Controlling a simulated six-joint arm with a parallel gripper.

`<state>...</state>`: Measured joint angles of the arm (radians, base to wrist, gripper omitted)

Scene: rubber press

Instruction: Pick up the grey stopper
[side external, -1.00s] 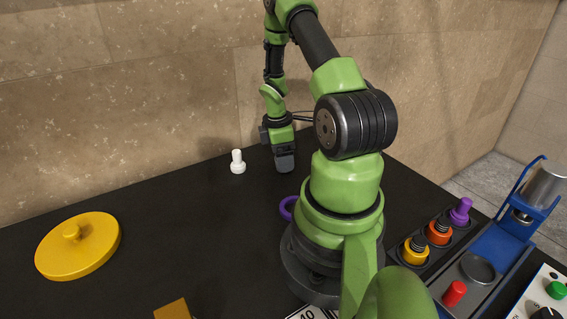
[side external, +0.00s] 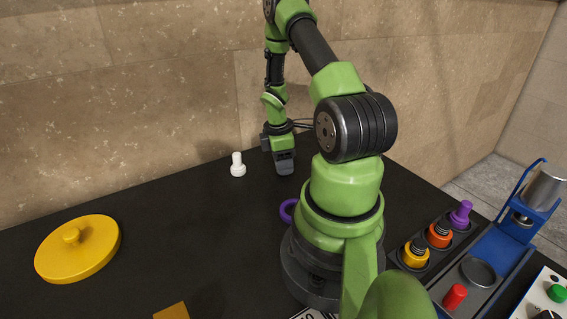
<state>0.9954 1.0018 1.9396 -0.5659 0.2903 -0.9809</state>
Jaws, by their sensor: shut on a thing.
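My gripper (side external: 284,166) points down, low over the black table near the back wall. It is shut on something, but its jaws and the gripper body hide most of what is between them. No grey stopper shows apart from the gripper. A white stopper-shaped piece (side external: 238,166) stands upright on the table just left of my gripper, apart from it.
A yellow round lid with a knob (side external: 78,250) lies at the left. A purple ring (side external: 288,211) lies beside my base. At the right are a rack with yellow (side external: 416,254), orange (side external: 439,236) and purple (side external: 461,213) pieces and a blue press (side external: 503,245). Table between lid and base is mostly clear.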

